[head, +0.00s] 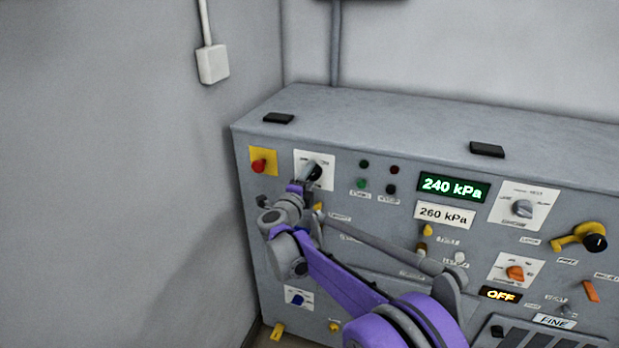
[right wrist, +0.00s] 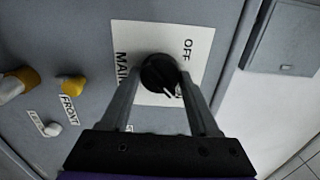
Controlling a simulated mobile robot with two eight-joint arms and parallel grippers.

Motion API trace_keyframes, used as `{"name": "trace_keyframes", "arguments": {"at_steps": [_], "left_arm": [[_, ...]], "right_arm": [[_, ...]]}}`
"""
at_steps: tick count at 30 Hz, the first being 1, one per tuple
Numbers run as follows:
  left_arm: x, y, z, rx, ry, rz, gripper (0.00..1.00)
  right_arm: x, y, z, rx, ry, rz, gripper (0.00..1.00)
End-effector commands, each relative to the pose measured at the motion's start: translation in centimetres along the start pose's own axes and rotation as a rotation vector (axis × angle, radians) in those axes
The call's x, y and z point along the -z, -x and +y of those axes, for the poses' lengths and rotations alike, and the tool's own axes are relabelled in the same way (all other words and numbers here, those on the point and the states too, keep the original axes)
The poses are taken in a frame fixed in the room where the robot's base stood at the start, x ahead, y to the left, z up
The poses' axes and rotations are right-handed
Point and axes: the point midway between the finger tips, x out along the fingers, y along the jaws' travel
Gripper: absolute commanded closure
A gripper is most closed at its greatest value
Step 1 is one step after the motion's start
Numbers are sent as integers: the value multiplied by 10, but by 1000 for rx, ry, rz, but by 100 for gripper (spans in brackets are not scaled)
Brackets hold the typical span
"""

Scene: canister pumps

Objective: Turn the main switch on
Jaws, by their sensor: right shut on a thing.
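The main switch is a black round knob (head: 316,172) on a white plate (head: 328,159) at the upper left of the grey panel. In the right wrist view the knob (right wrist: 157,72) sits on the white plate (right wrist: 140,38), marked MAIN and OFF. A pale pointer line on the knob points down and right, away from the OFF mark, toward lettering partly hidden by a finger. My right gripper (head: 307,181) is shut on the knob, with one finger on each side (right wrist: 163,84). My left gripper is not in view.
A red button on a yellow plate (head: 262,161) is just left of the switch. Yellow-handled controls (head: 580,238) are at right. The grey wall stands close on the left.

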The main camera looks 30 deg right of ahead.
Motion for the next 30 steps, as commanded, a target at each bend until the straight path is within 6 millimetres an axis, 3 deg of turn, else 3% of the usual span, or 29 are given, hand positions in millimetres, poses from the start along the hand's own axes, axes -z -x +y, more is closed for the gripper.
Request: {"name": "trace_keyframes", "arguments": {"at_steps": [1,2,6,17,20,30], "left_arm": [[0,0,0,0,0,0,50],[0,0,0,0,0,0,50],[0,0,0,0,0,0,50],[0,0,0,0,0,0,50],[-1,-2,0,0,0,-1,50],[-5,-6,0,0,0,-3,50]], "right_arm": [[0,0,0,-1,-2,0,94],[0,0,0,-1,-2,0,34],[0,0,0,-1,-1,0,9],[0,4,0,-1,0,-1,8],[-1,16,0,-1,0,-2,8],[-1,83,1,-2,-1,-3,8]]}}
